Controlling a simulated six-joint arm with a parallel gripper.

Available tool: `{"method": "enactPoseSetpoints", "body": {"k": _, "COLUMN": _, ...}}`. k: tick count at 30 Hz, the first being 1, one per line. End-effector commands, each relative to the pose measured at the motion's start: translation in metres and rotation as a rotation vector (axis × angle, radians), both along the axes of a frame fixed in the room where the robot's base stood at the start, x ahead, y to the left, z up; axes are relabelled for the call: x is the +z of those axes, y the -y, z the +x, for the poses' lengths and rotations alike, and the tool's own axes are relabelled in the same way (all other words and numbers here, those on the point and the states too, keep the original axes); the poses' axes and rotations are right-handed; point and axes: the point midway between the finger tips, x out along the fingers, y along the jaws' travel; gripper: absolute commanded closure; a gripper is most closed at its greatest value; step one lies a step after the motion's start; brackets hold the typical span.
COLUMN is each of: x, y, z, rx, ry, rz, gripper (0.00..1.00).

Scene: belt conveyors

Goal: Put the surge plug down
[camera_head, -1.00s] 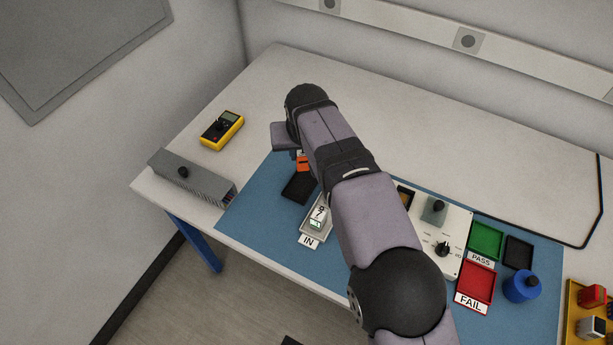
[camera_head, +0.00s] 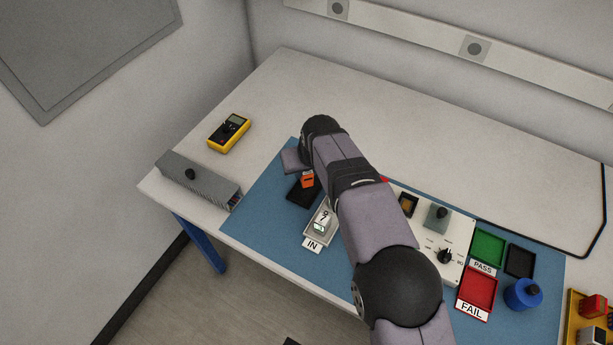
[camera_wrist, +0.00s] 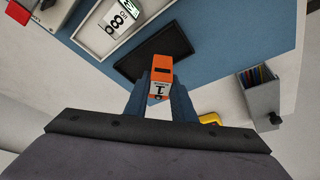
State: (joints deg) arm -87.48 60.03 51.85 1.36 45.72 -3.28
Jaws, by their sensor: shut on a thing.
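My gripper (camera_wrist: 160,98) is shut on an orange plug with a white label marked "1" (camera_wrist: 166,72), presumably the surge plug. The orange plug also shows in the head view (camera_head: 307,180), below the end of my arm. A small black tray (camera_wrist: 182,42) lies just beneath or beyond the plug. In the head view this tray (camera_head: 297,196) is partly hidden by the plug. I cannot tell whether the plug touches the tray floor.
A grey IN tray (camera_head: 309,234) holding a white numbered item stands close beside the black tray. A grey finned box (camera_head: 200,180) and a yellow multimeter (camera_head: 229,132) are to the left. The tester panel (camera_head: 455,225), green PASS tray (camera_head: 488,247) and red FAIL tray (camera_head: 478,288) are right.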

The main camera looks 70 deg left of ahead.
Motion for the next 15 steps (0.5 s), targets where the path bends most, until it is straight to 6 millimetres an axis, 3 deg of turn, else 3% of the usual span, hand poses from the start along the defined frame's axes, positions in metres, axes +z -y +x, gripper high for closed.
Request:
{"method": "enactPoseSetpoints", "body": {"k": 8, "x": -0.007, "y": 0.0, "z": 0.0, "rx": 0.0, "ry": 0.0, "rz": 0.001, "gripper": 1.0}}
{"method": "enactPoseSetpoints", "body": {"k": 15, "x": -0.032, "y": 0.0, "z": 0.0, "rx": 0.0, "ry": 0.0, "rz": 0.0, "gripper": 1.0}}
